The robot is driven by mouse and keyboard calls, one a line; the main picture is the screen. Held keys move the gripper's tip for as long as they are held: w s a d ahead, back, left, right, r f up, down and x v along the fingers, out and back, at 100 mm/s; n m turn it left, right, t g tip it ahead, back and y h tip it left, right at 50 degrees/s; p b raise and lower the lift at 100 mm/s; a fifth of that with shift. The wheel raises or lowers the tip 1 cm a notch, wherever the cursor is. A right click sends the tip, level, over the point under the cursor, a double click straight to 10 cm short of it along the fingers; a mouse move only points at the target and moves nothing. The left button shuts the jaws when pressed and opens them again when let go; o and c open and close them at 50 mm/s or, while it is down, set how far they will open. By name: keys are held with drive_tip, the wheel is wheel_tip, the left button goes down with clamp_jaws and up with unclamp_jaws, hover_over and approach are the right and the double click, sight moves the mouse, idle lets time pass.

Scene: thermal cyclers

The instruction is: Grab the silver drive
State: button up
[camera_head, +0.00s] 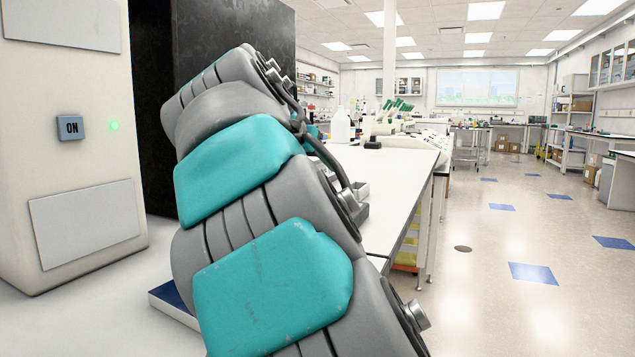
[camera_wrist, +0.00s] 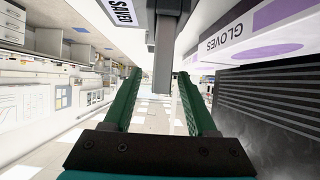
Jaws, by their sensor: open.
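In the wrist view my gripper (camera_wrist: 158,76) has its two green fingers apart. A plain grey, silver-looking bar (camera_wrist: 163,55) hangs from the top of the picture, with its lower end lying in line with the gap between the fingertips. It may be the silver drive, but I cannot tell for sure. I cannot tell whether the fingers touch it. In the head view my grey and teal arm fills the middle, and the gripper is hidden behind it. No silver drive can be made out there.
A cream machine (camera_head: 70,150) with an ON button (camera_head: 71,128) and green light stands left, beside a black panel (camera_head: 232,32). A white bench (camera_head: 405,185) runs behind my arm. In the wrist view a GLOVES box (camera_wrist: 240,40) and dark ribbed surface (camera_wrist: 275,95) lie right. Floor at right is clear.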

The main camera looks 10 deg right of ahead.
drive_tip(key=shift+w+d+f, duration=0.15)
drive_tip(key=shift+w+d, duration=0.05)
drive_tip(key=shift+w, duration=0.1)
clamp_jaws()
idle(0.5)
